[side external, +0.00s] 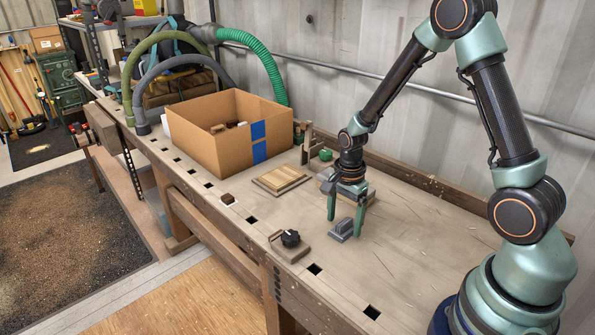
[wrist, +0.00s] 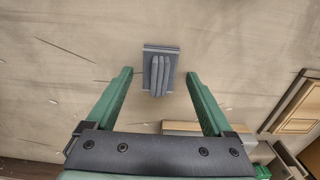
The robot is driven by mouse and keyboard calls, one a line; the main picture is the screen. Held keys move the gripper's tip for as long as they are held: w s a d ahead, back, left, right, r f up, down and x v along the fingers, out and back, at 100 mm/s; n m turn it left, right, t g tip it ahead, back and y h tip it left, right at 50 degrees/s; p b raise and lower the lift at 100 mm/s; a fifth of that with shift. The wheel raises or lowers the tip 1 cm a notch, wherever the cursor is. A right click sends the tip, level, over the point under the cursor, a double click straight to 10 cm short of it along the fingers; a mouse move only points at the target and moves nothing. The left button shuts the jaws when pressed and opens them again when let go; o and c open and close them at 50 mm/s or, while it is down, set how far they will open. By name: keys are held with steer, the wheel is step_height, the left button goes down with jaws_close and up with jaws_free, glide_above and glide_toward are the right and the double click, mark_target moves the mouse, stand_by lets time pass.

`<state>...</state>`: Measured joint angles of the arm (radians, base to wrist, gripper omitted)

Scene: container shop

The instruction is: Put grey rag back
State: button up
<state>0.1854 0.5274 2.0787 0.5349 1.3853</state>
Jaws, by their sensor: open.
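A small grey ridged thing (side external: 341,232), likely the folded grey rag, sits on the bench top on a flat grey base. Rag and base are hard to tell apart. It also shows in the wrist view (wrist: 160,72), top centre, with several parallel folds. My gripper (side external: 345,226) is open and points down over it. In the wrist view, the green fingers (wrist: 159,74) stand apart to the left and right of the grey thing, with clear gaps on both sides. Nothing is held.
An open cardboard box (side external: 198,145) with blue tape stands behind left, with things inside. A wooden board (side external: 280,180) lies in front of it. A black knob on a wooden plate (side external: 289,246) sits at the front edge. A small brown block (side external: 227,198) lies left. Bench right is clear.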

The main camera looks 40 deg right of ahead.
step_height(320, 180, up, 11)
step_height(320, 180, up, 7)
steer(key=n+t, duration=0.2)
steer(key=n, duration=0.5)
glide_above(344, 221)
steer(key=s+a, duration=0.2)
steer(key=a, duration=0.1)
steer(key=s+a+r+n+t, duration=0.3)
steer(key=s+r+n, duration=0.2)
steer(key=n, duration=0.6)
steer(key=shift+s+a+r+t, duration=0.15)
steer(key=shift+a+r+t, duration=0.15)
